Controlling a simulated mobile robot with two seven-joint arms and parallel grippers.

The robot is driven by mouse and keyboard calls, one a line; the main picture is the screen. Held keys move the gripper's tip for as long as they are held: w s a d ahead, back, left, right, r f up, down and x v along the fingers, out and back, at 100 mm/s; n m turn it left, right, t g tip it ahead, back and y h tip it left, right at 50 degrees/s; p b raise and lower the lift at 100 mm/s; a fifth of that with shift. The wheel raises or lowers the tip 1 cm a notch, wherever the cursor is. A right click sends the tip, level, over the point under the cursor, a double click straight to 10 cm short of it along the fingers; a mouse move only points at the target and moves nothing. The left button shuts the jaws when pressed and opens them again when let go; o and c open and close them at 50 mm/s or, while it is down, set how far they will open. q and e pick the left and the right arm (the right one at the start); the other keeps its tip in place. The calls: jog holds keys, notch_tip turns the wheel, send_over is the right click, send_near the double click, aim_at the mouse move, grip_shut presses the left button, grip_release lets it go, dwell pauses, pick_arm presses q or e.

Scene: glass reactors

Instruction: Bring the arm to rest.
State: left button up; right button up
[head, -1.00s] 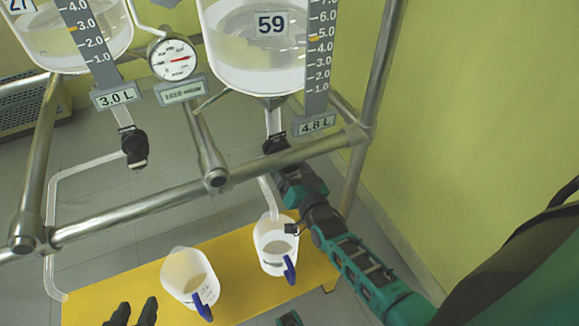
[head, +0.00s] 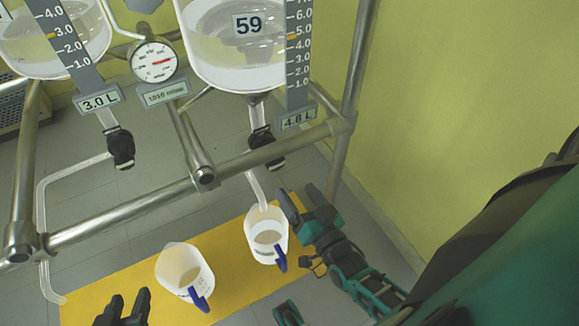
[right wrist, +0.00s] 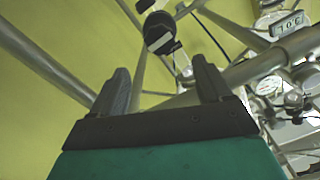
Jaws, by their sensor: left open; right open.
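My right gripper (head: 299,197) is open and empty, below and to the right of the black valve (head: 264,140) under reactor 59 (head: 240,50). It is apart from the valve and close to the right side of a white jug (head: 267,236). In the right wrist view its two fingers (right wrist: 161,73) stand apart with nothing between them, and the black valve (right wrist: 160,32) shows beyond the tips. My left gripper (head: 127,299) is open and empty at the bottom edge of the head view, left of a second white jug (head: 184,270).
A metal tube frame (head: 130,208) crosses in front of the reactors. Open floor lies right of the bench before the wall.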

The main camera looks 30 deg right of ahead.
pick_arm(q)
jog(key=shift+r, duration=0.1)
pick_arm(e)
jog(key=shift+s, duration=0.5)
pick_arm(q)
jog(key=shift+a, duration=0.1)
notch_tip(320, 180, up, 8)
jog(key=s+a+y+p, duration=0.1)
jog(key=a+p, duration=0.2)
jog(key=p, duration=0.8)
jog(key=shift+s+f+p, duration=0.25)
jog(key=shift+p, duration=0.15)
pick_arm(e)
jog(key=s+a+r+n+g+y, duration=0.1)
jog(key=s+a+r+n+g, duration=0.1)
jog(key=a+r+n+g, duration=0.1)
jog(key=s+a+r+n+g+y, duration=0.2)
jog(key=s+a+r+n+g, duration=0.1)
jog(key=r, duration=0.4)
jog(key=shift+r+n+g, duration=0.25)
jog(key=shift+n+g, duration=0.35)
jog(key=shift+n, duration=0.4)
pick_arm(q)
jog(key=shift+d, duration=0.1)
pick_arm(e)
jog(key=shift+s, duration=0.1)
